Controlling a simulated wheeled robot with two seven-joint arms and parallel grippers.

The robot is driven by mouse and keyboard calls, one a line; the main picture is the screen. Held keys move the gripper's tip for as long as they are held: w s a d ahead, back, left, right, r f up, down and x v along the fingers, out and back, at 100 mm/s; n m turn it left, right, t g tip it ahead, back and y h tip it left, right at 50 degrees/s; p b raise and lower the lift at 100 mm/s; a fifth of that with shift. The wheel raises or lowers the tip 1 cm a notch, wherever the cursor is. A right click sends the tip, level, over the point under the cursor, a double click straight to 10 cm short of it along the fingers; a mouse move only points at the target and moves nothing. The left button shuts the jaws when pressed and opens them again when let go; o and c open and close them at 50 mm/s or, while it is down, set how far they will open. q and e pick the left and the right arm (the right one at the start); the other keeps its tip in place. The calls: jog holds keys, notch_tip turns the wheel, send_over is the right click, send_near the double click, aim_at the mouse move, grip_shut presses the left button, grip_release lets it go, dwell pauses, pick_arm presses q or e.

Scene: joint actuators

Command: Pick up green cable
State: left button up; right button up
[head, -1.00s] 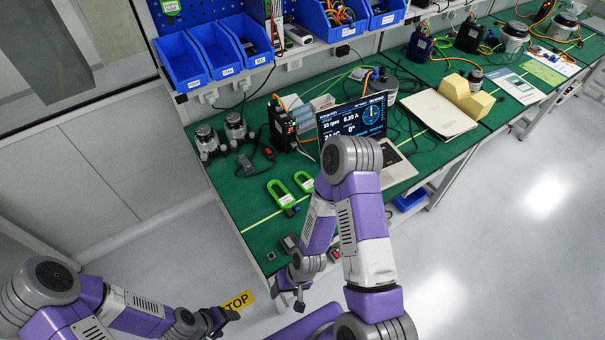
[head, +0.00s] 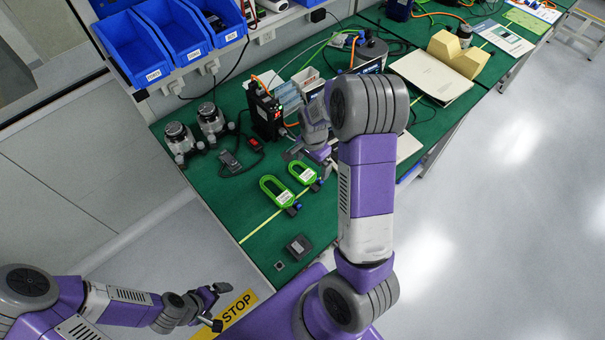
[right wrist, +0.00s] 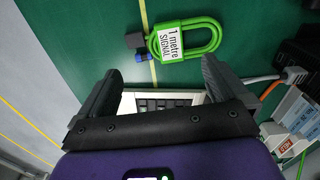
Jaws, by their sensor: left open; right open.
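Two looped green cables lie side by side on the green table: a left green cable (head: 277,190) and a right green cable (head: 303,173), each with a white label and a dark and blue plug end. My right gripper (head: 306,156) is open and empty, just behind the right loop. In the right wrist view, its jaws (right wrist: 160,72) point toward one green cable (right wrist: 203,24), labelled "1 metre SIGNAL", which lies beyond the fingertips. My left gripper (head: 220,306) is open and empty, off the table at the lower left.
A black boxed device (head: 265,112) stands behind the cables. Two metal-topped parts (head: 180,139) stand at left. A small grey box (head: 299,245) lies near the front corner.

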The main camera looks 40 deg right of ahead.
aim_at(312, 179)
jog(key=shift+s+f, duration=0.2)
jog(key=shift+f, duration=0.7)
notch_tip(312, 179, down, 5)
jog(key=shift+s+a+r+b, duration=0.1)
jog(key=shift+a+b, duration=0.05)
jog(key=shift+b, duration=0.75)
jog(key=shift+r, duration=0.1)
jog(key=shift+c, duration=0.2)
jog(key=c, duration=0.8)
notch_tip(312, 179, up, 10)
jog(key=p, duration=0.3)
jog(key=shift+c, duration=0.2)
